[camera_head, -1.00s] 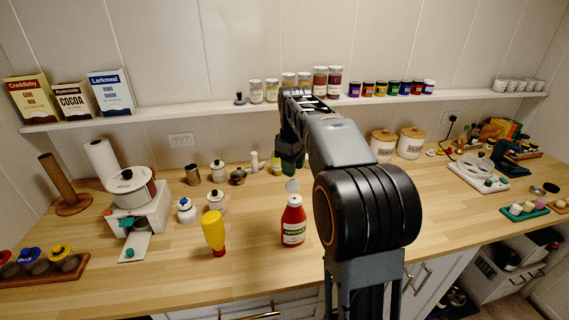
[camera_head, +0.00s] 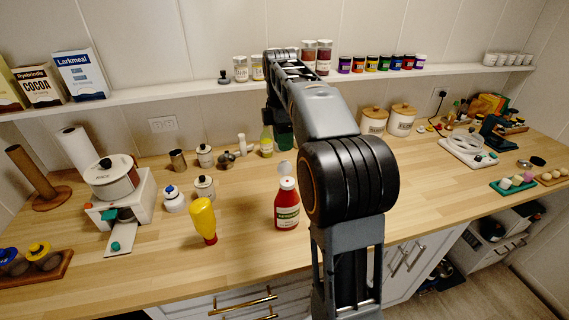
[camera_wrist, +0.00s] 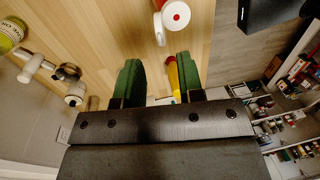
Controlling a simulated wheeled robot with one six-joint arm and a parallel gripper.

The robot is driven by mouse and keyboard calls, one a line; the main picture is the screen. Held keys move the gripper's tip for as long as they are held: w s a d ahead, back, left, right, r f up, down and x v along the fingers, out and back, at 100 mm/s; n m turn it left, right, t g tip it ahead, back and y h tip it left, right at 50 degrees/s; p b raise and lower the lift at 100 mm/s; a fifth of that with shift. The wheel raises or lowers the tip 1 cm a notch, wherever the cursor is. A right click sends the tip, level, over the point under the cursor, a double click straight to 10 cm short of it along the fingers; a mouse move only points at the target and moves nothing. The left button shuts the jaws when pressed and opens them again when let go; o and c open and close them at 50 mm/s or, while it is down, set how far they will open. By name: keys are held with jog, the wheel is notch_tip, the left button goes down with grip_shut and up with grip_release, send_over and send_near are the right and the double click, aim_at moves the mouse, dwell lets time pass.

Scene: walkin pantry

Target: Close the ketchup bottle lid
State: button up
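The ketchup bottle (camera_head: 287,210) is red with a white cap and a pale label, and stands upright near the counter's front edge. Its round lid (camera_head: 285,168) is flipped open and stands up behind the cap. In the wrist view the white cap top with a red centre (camera_wrist: 176,14) is at the upper middle, with the open lid (camera_wrist: 160,28) beside it. My gripper (camera_wrist: 158,82) has green fingers spread apart with nothing between them. In the head view the gripper (camera_head: 283,135) is behind and above the bottle, partly hidden by my arm.
A yellow mustard bottle (camera_head: 203,220) stands left of the ketchup. White jars (camera_head: 174,199) and a white pot appliance (camera_head: 118,185) are farther left. A shelf (camera_head: 190,88) with jars runs along the back wall. Bare wood lies in front of the mustard.

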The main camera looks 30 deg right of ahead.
aim_at(284, 161)
jog(key=shift+s+a+f, duration=0.1)
jog(key=shift+s+f, duration=0.15)
jog(key=shift+f, duration=1.35)
jog(key=shift+s+f, duration=0.2)
jog(key=shift+f, duration=1.35)
jog(key=shift+c, duration=0.5)
grip_shut()
